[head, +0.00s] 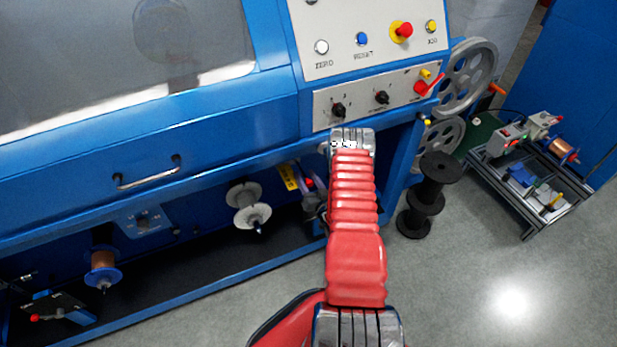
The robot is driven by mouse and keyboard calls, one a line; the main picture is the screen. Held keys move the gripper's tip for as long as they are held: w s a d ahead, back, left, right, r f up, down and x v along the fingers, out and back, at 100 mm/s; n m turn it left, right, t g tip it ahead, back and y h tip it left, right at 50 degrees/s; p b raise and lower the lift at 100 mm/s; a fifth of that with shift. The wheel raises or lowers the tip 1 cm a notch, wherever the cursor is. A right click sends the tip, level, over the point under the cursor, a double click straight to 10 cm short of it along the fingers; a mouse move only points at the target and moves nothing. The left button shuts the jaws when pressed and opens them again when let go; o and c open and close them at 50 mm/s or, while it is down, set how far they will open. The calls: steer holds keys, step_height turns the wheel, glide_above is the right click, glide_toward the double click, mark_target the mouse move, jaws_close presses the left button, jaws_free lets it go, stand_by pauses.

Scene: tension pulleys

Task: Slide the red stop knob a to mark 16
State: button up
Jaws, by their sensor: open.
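A small red knob (309,183) shows beside a yellow marked strip (289,177) under the blue machine's front edge, just left of my red-sleeved arm. It appears to be stop knob a; its label and the strip's marks are too small to read. My arm covers the area to its right. My gripper (315,202) shows only in part, as dark and grey pieces at the arm's left side, close to the knob. It is open. Its fingertips are mostly hidden, and I cannot tell whether they touch or surround the knob.
The control panel (372,40) and switch strip (360,98) are above my arm. A grey spool (249,206) hangs left of the knob. Black spools (428,190) stand on the floor at right, near a wheeled-looking cart (512,195). The floor at lower right is clear.

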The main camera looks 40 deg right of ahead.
steer(key=v, duration=1.3)
steer(key=shift+s, duration=0.4)
steer(key=s+a+f+g+y, duration=0.1)
steer(key=s+f+g, duration=0.2)
steer(key=f+g, duration=0.3)
steer(key=s+a+f+g+y, duration=0.1)
steer(key=s+f+g+y, duration=0.2)
steer(key=f, duration=0.5)
steer(key=s+a+r+n+g, duration=0.1)
steer(key=a+r+g, duration=0.3)
steer(key=r, duration=1)
steer(key=s+a+r+n+g, duration=0.1)
steer(key=s+a+r+g, duration=0.2)
steer(key=r, duration=1.2)
steer(key=s+a+r+n+t, duration=0.1)
steer(key=a+r+n+t, duration=0.1)
steer(key=a+r, duration=1)
steer(key=s+a+r+n+t+y, duration=0.1)
steer(key=s+a+r+n+t, duration=0.1)
steer(key=a+r, duration=1.1)
step_height(320, 180, up, 7)
steer(key=shift+s+a+f+n, duration=0.1)
steer(key=shift+s+a+n, duration=0.1)
steer(key=shift+n, duration=0.3)
